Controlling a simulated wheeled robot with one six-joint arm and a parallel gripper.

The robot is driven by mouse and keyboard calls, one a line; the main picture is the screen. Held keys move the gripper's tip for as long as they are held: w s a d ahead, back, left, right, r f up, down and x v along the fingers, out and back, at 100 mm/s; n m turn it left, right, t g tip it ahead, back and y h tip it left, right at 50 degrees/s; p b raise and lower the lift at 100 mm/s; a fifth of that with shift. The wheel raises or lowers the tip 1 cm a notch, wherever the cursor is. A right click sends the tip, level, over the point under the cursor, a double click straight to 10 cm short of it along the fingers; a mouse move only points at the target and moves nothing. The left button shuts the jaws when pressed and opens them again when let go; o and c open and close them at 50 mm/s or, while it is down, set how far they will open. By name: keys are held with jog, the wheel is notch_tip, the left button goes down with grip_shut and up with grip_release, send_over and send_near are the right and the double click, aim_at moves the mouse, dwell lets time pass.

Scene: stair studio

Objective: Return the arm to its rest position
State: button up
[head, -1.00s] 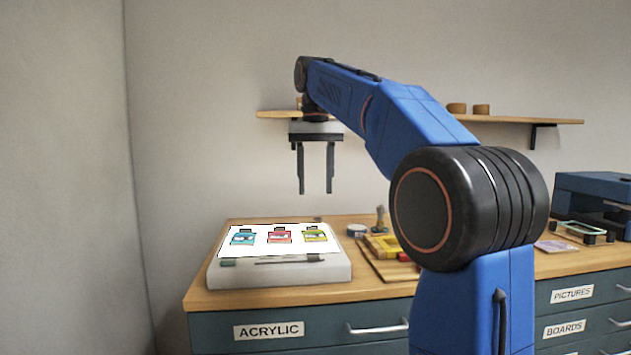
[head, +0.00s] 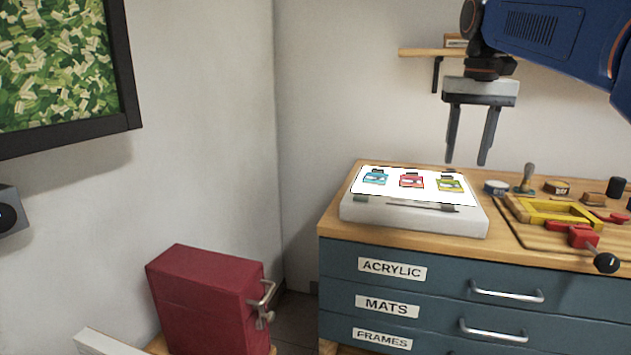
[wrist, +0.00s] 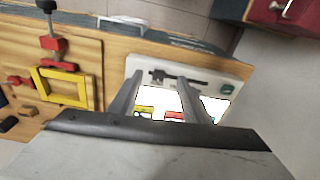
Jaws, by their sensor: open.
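My gripper (head: 469,150) hangs from my blue arm with its two fingers pointing down, apart and empty. It is above the worktop, over the back right of a white light box (head: 415,218). A white sheet (head: 394,195) lies on the box, with a blue, a red and a yellow-green printed picture in a row. In the wrist view the fingers (wrist: 157,95) are spread, with the light box (wrist: 205,76) below them and partly hidden behind them. Nothing is between the fingers.
A yellow frame (head: 552,212) and a red clamp (head: 573,233) sit on a wooden board to the right. A shelf (head: 425,52) is on the wall behind. A red box (head: 207,300) stands at lower left. A framed green picture (head: 57,65) hangs left.

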jog(key=s+a+f+n+t, duration=0.1)
jog(key=s+f+t, duration=0.1)
jog(key=s+f, duration=1)
jog(key=s+a+f+n+t, duration=0.1)
jog(key=s+a+f, duration=0.1)
jog(key=s+f, duration=1)
notch_tip(320, 180, down, 8)
jog(key=shift+s+a+f+n+t, duration=0.1)
jog(key=shift+s+a+n+t, duration=0.2)
jog(key=shift+s+n+t, duration=0.1)
